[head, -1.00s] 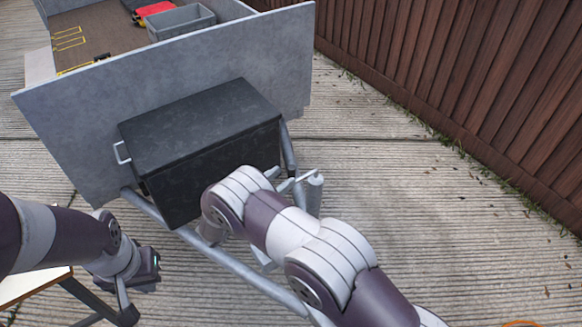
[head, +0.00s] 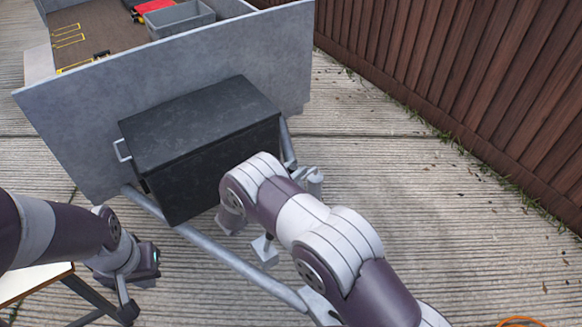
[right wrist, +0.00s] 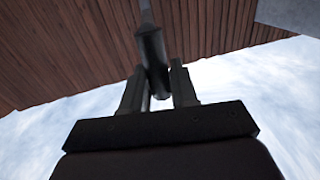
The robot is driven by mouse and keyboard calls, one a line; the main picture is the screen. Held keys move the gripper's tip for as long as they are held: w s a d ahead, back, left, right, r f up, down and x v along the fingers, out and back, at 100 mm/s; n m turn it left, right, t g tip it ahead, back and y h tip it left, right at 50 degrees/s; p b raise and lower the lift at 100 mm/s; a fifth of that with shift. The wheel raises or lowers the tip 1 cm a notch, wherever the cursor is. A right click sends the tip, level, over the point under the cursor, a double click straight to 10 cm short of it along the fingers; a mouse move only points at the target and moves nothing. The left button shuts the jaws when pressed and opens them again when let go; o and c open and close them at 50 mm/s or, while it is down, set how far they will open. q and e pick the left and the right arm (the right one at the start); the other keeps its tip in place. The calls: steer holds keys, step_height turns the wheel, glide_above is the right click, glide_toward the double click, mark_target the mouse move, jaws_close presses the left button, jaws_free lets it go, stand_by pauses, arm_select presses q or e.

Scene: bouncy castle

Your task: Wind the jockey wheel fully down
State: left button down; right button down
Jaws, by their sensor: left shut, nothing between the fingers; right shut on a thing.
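In the right wrist view, my right gripper (right wrist: 157,90) is shut on a dark cylindrical grip (right wrist: 152,50), which appears to be the jockey wheel's crank handle. In the head view, my right arm covers that gripper and most of the jockey wheel. A small grey part (head: 313,180), possibly the jockey wheel's top or crank, shows beside the arm, right of the black box. The wheel itself is hidden, so its height cannot be told. My left gripper (head: 150,270) is shut and empty at the lower left, apart from the trailer.
The grey trailer board (head: 75,135) stands behind a black box (head: 200,125) on the drawbar frame (head: 235,265). A table corner (head: 35,280) is below my left arm.

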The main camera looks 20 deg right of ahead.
steer(key=shift+s+d, duration=0.4)
steer(key=shift+s, duration=0.25)
steer(key=c, duration=1)
jaws_free()
steer(key=b+v, duration=0.1)
steer(key=v, duration=1.1)
steer(key=shift+s+a+f+b, duration=0.1)
steer(key=shift+s+a+b, duration=0.1)
steer(key=shift+b, duration=0.2)
